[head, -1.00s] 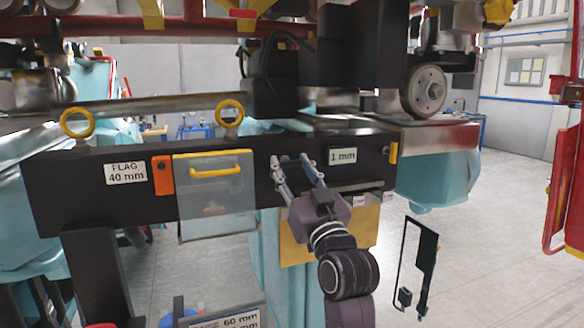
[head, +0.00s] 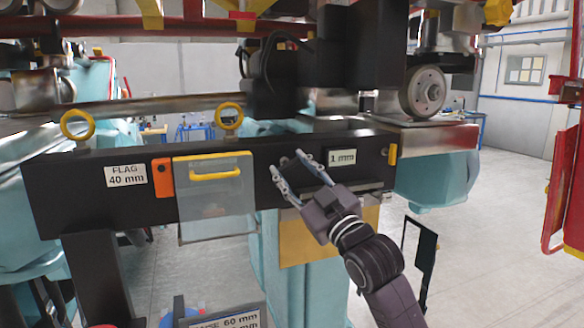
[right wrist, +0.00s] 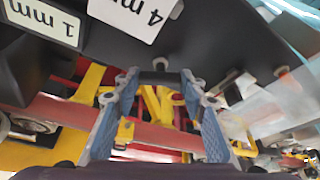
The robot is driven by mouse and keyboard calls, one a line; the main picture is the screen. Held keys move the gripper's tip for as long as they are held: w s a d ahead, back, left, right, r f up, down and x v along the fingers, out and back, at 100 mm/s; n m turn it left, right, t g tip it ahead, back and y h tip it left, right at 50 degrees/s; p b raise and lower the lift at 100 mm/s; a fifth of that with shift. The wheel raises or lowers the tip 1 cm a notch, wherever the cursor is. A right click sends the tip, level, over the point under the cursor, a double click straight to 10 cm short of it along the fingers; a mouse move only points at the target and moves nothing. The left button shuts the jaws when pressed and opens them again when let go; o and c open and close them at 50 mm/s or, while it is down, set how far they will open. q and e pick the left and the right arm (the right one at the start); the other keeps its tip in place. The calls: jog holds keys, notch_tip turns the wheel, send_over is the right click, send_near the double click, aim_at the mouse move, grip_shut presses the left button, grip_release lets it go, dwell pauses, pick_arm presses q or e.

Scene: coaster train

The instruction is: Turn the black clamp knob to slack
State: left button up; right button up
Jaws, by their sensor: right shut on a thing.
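My right gripper (head: 286,162) reaches up to the front face of the long black beam (head: 90,205), just left of the "1 mm" label. Its two fingers are spread around a black knob, which blends into the beam in the head view. In the right wrist view the knob (right wrist: 158,76) shows as a dark piece between the two fingertips (right wrist: 160,80). The fingers close on it; its turn position cannot be read. My left gripper is not in view.
The "1 mm" label (head: 341,157) is right of the fingers. A clear flap with a yellow handle (head: 214,175), an orange block (head: 162,177) and the "FLAG 40 mm" label (head: 127,175) are to the left. A wheel (head: 424,91) is above right. Floor at right is open.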

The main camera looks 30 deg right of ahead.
jog(key=n+y, duration=0.1)
jog(key=n, duration=0.2)
jog(key=n+g+y+p, duration=0.1)
jog(key=n, duration=0.2)
jog(key=shift+r+y, duration=0.1)
jog(key=shift+y, duration=0.2)
jog(key=n+p, duration=0.1)
jog(key=n, duration=0.1)
jog(key=n+g+y+p, duration=0.1)
jog(key=n, duration=0.1)
jog(key=shift+g, duration=0.3)
jog(key=shift+r+n+g+p, duration=0.1)
jog(key=shift+n+g+p, duration=0.3)
jog(key=shift+n, duration=0.6)
jog(key=shift+n+g+p, duration=0.4)
jog(key=shift+n+p, duration=0.8)
jog(key=shift+n, duration=0.1)
jog(key=o, duration=1.2)
